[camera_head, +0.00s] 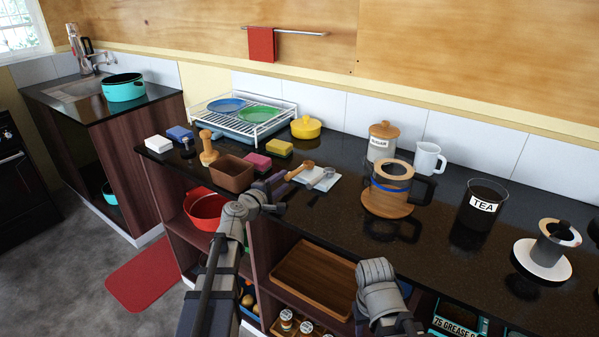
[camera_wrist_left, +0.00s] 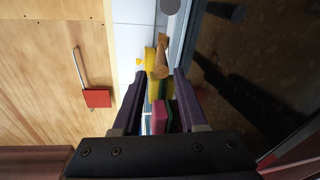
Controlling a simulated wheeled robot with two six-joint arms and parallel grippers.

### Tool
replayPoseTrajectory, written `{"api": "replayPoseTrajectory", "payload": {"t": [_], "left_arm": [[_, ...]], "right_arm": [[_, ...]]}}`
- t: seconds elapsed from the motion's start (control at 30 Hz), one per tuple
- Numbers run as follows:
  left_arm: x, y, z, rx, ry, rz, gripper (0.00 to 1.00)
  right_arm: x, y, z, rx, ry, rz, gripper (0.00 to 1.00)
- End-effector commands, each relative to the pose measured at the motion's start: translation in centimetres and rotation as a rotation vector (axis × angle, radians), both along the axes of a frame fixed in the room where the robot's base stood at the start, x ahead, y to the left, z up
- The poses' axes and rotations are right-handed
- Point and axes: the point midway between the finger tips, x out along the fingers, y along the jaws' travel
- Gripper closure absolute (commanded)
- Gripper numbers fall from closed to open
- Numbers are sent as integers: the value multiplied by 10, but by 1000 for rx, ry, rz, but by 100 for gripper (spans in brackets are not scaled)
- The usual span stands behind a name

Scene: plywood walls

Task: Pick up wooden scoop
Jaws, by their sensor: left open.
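The wooden scoop (camera_head: 307,165) lies at a white cloth or board (camera_head: 322,179) on the dark counter, with its rounded end toward the wall. My left gripper (camera_head: 280,187) is at the counter's front part, just left of and in front of the scoop. In the left wrist view its jaws (camera_wrist_left: 162,75) are open, and the wooden scoop (camera_wrist_left: 161,62) shows at the gap between the fingertips. I cannot tell whether the fingers touch it. My right gripper is not in view; only part of my right arm shows low in the head view.
Left of the scoop are a pink sponge (camera_head: 257,162), a yellow sponge (camera_head: 279,148) and a brown box (camera_head: 232,173). A yellow pot (camera_head: 306,128) stands behind. A glass jug (camera_head: 391,186) on a wooden board (camera_head: 388,203) stands to the right. Dark utensils lie nearby.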

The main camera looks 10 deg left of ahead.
Motion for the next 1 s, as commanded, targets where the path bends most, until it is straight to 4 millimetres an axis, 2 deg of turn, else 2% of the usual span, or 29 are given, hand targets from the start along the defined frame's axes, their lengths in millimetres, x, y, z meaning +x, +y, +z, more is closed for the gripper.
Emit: {"api": "replayPoseTrajectory", "payload": {"t": [0.33,0.6,1.0], "left_arm": [[44,-11,-9,0,1,-1,58],[47,-13,-9,0,0,0,58],[47,-13,-9,0,0,0,100]], "right_arm": [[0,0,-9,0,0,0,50],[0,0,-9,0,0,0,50],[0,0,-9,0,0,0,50]]}}
